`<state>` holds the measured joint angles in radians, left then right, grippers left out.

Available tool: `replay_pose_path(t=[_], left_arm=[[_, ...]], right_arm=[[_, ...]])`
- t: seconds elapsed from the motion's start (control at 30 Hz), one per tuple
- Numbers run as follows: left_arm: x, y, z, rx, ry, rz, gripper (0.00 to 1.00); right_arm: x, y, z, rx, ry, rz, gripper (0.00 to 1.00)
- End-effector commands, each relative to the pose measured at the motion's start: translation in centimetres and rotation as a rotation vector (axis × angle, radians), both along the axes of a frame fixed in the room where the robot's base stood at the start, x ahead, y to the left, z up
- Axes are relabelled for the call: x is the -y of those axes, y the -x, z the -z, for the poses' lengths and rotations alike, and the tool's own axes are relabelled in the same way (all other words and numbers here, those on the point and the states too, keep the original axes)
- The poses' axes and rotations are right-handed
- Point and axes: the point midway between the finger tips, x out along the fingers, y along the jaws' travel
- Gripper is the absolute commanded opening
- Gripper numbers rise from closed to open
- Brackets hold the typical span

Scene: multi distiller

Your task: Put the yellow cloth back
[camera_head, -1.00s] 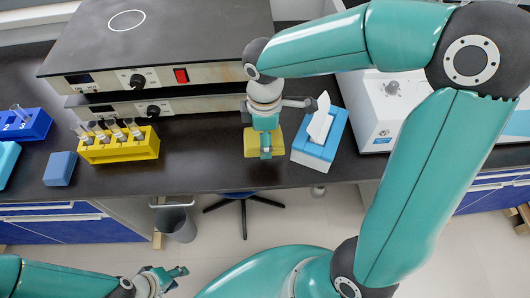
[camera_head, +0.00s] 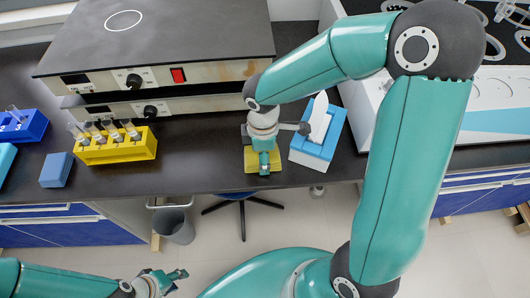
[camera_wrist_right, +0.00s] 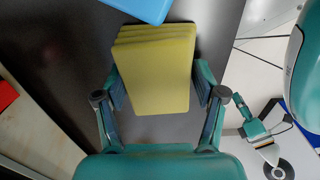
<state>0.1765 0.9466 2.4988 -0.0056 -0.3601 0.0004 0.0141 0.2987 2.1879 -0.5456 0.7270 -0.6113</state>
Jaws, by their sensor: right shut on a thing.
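The yellow cloth (camera_head: 250,157) is a folded, layered block near the front edge of the dark bench, mostly covered by my right gripper (camera_head: 264,168) in the head view. In the right wrist view the cloth (camera_wrist_right: 155,70) lies between the two fingers of my right gripper (camera_wrist_right: 161,92), which is shut on its sides. Whether the cloth touches the bench or hangs just above it is hard to tell. My left gripper (camera_head: 178,281) is low at the front, off the bench, with its fingers apart and empty.
A blue tissue box (camera_head: 318,135) stands just right of the cloth. A yellow tube rack (camera_head: 118,149), a blue block (camera_head: 57,169) and a blue rack (camera_head: 22,126) are to the left. The distiller (camera_head: 155,50) stands behind. Bare bench lies between yellow rack and cloth.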

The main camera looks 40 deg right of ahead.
Motion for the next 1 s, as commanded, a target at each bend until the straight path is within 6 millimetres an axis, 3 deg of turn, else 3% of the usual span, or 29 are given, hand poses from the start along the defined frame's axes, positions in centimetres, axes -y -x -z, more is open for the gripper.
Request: replay_pose_path(t=[0.03,0.17,0.6,0.77,1.0], left_arm=[[0.0,0.0,0.1,0.000,0.000,0.000,0.40],[0.0,0.0,0.1,0.000,0.000,0.000,0.40],[0.0,0.0,-0.2,0.000,0.000,0.000,0.40],[0.0,0.0,-0.5,0.000,0.000,0.000,0.40],[0.0,0.0,-1.0,0.000,0.000,0.000,0.40]], right_arm=[[0.0,0.0,0.1,0.000,0.000,0.000,0.75],[0.0,0.0,0.1,0.000,0.000,0.000,0.95],[0.0,0.0,-0.6,0.002,0.001,0.000,0.95],[0.0,-0.2,-2.7,0.007,0.001,0.001,0.95],[0.0,-0.1,-7.6,0.006,0.000,0.001,0.95]])
